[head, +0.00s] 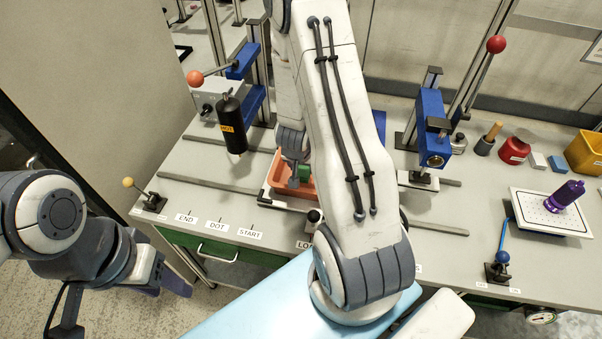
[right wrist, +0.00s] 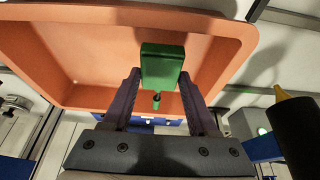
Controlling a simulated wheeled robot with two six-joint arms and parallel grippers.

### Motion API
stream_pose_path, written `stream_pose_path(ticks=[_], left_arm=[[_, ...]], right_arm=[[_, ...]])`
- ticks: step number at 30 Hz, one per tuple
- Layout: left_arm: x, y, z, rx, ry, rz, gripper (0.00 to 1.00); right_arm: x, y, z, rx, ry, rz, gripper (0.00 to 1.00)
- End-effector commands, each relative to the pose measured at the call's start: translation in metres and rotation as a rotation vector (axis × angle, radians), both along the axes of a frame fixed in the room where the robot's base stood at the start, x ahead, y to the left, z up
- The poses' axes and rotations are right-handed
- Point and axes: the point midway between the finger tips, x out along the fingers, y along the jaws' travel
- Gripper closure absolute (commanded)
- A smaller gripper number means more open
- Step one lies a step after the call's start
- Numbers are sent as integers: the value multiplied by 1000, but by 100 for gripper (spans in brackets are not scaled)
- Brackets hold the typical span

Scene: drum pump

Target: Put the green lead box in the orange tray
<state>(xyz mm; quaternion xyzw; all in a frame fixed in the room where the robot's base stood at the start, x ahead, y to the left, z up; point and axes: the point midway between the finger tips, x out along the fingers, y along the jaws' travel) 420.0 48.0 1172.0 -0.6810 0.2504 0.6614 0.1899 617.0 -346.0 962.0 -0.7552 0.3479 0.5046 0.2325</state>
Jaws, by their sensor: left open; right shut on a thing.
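The orange tray (head: 271,184) sits on the bench near the middle of the head view, partly hidden by my right arm. It also fills the upper part of the right wrist view (right wrist: 75,60). My right gripper (head: 299,172) is shut on the green lead box (head: 305,173), which appears between the fingertips in the right wrist view (right wrist: 162,66). The box is over the tray, within its rim; I cannot tell whether it touches the tray floor. My left gripper (head: 172,280) is open and empty, off the bench's front left.
A black cylinder (head: 231,125) on a stand is left of the tray. A blue press (head: 431,125), a white plate with a purple part (head: 565,196) and a yellow bin (head: 585,152) stand to the right. A lever with a yellow knob (head: 128,183) is at the left edge.

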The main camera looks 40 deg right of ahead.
Motion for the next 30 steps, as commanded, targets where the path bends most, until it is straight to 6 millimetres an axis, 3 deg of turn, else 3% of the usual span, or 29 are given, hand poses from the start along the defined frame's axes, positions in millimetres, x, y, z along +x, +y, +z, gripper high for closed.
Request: stream_pose_path(ticks=[12,24,25,27,30], left_arm=[[0,0,0,0,0,0,50],[0,0,-4,0,0,0,50],[0,0,-4,0,0,0,50],[0,0,-3,0,0,0,50],[0,0,-2,0,0,0,50]], right_arm=[[6,3,-43,1,2,-2,97],[7,3,-49,-1,-1,0,97],[7,3,-49,-1,-1,0,37],[7,3,-48,-1,-1,0,11],[7,3,-48,-1,-1,0,11]])
